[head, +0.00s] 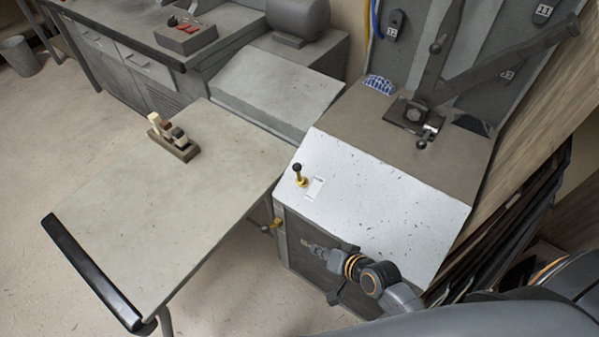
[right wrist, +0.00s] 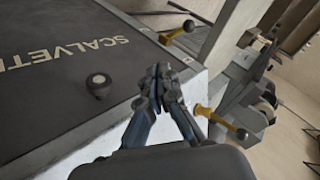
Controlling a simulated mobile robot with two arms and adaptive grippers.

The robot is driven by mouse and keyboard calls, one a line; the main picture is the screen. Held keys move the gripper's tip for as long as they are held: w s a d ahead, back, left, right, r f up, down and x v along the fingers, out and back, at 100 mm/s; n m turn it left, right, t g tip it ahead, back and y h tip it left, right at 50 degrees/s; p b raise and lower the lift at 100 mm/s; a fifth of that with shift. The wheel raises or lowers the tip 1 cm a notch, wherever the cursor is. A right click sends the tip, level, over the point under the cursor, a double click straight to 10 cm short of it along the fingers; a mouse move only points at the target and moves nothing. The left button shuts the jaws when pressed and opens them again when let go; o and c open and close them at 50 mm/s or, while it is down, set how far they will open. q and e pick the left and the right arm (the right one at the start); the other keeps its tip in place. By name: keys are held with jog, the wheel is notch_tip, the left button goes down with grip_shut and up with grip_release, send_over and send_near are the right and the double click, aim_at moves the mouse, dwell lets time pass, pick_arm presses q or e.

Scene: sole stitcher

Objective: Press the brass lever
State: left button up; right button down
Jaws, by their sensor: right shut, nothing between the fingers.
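Two small brass levers with black knobs show on the grey machine. One brass lever (head: 299,177) stands upright on the white sloping top, beside a small label; in the right wrist view it is the lever (right wrist: 214,118) right of the fingers. The other brass lever (head: 272,226) sticks out from the machine's left side; it shows at the top of the right wrist view (right wrist: 178,33). My right gripper (head: 308,244) is shut and empty, in front of the machine's dark front panel. It appears apart from both levers. My left gripper is not in view.
The dark front panel (right wrist: 45,75) carries lettering and a round black knob (right wrist: 99,85). A large dark lever arm (head: 500,65) rises behind the white top. Open floor lies between table and machine.

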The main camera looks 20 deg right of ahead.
aim_at(298, 174)
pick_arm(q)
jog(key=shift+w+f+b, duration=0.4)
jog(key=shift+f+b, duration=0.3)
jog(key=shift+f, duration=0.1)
pick_arm(e)
jog(key=w+d+r+m+t+h, duration=0.1)
jog(key=w+d+r+m+t, duration=0.2)
jog(key=r+m, duration=0.3)
jog(key=w+d+r+m+t+h, duration=0.1)
jog(key=w+d+r+m+t, duration=0.3)
jog(key=w+r+m+t, duration=0.1)
notch_tip(298, 174, up, 2)
jog(key=w+m, duration=0.1)
jog(key=m, duration=0.1)
jog(key=shift+w+r+m, duration=0.15)
jog(key=shift+w+m, duration=0.1)
jog(key=shift+m, duration=0.05)
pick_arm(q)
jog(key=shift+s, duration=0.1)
